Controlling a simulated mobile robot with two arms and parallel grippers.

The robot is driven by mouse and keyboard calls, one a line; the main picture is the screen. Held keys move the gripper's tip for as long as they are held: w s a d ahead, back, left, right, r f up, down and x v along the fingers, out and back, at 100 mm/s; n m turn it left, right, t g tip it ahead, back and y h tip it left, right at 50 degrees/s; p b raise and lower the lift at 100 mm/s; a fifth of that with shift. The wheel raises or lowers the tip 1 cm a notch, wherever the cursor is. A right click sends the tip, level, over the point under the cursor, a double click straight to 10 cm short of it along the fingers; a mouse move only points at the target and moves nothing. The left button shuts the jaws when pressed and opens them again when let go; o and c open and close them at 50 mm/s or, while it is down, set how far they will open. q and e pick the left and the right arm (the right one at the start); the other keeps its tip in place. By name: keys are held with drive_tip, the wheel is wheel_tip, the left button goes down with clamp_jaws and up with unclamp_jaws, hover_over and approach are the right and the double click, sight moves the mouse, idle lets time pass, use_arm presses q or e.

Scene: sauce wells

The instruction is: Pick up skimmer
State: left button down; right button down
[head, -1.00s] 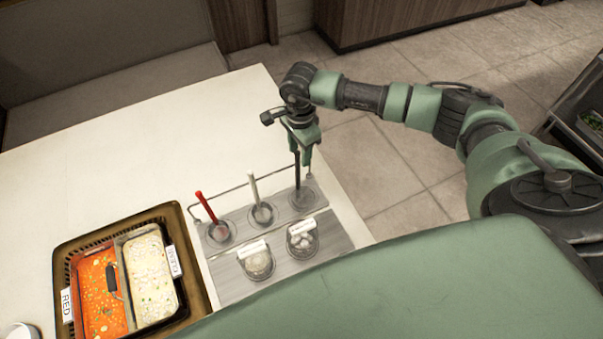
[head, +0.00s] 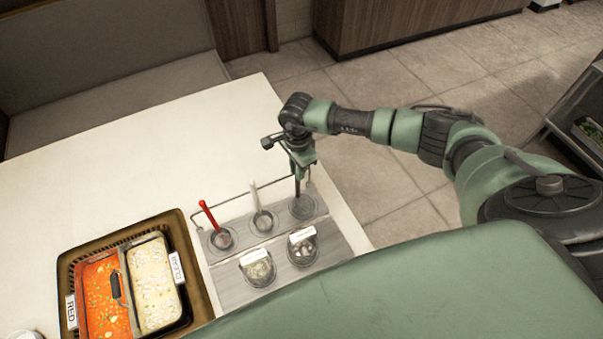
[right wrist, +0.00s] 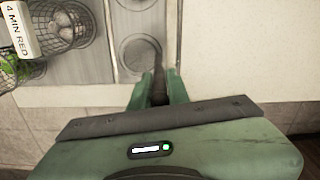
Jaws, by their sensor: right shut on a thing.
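The skimmer (head: 297,189) shows as a thin dark handle standing nearly upright at the rightmost of three round wells. Its lower end is over or in that well; I cannot tell how deep, and its head is not clearly visible. My right gripper (head: 301,168) is shut on the upper part of this handle, from above. In the right wrist view, my right gripper (right wrist: 157,88) has its green fingers on both sides of the dark handle (right wrist: 158,74). My left gripper is not in view.
A red-handled tool (head: 210,215) and a pale-handled tool (head: 256,197) stand in the neighbouring wells. Two labelled wire baskets (head: 258,268) sit in front. A brown tray (head: 66,262) with red and clear soup is at left. The back of the white table (head: 130,150) is clear.

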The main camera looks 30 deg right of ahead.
drive_tip(key=shift+r, duration=0.5)
wheel_tip(320, 180, up, 19)
drive_tip(key=b, duration=0.6)
